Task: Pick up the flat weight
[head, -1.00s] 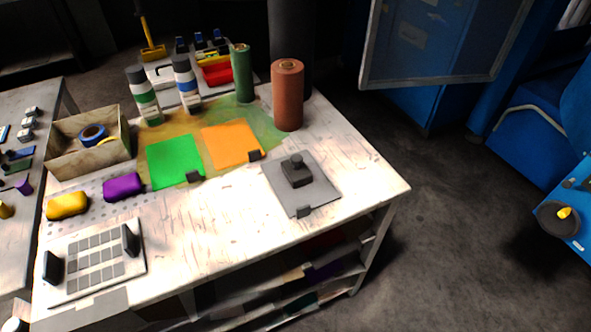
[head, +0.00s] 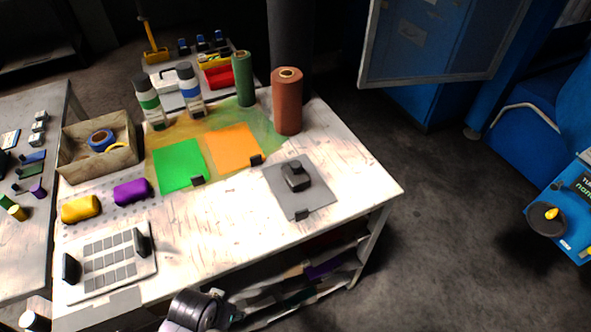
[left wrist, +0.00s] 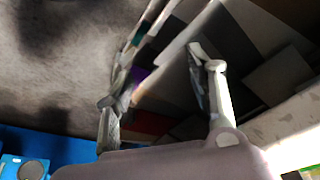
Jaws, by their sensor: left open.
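The flat weight (head: 295,176) is a dark block with a round knob on top. It rests on a grey plate (head: 318,190) on the right part of the white worktable, with nothing gripping it. A grey and dark part of my left arm shows at the bottom edge of the head view, in front of the table and well short of the weight. In the left wrist view my left gripper (left wrist: 157,76) has its two fingers spread apart and nothing between them. The weight cannot be made out in that view. My right gripper is in neither view.
Green (head: 180,166) and orange (head: 234,148) sheets lie left of the plate. A brown roll (head: 287,104) and a green roll (head: 243,80) stand behind. The worktable's front edge and lower shelf (head: 335,262) lie near my left arm. The tabletop before the plate is clear.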

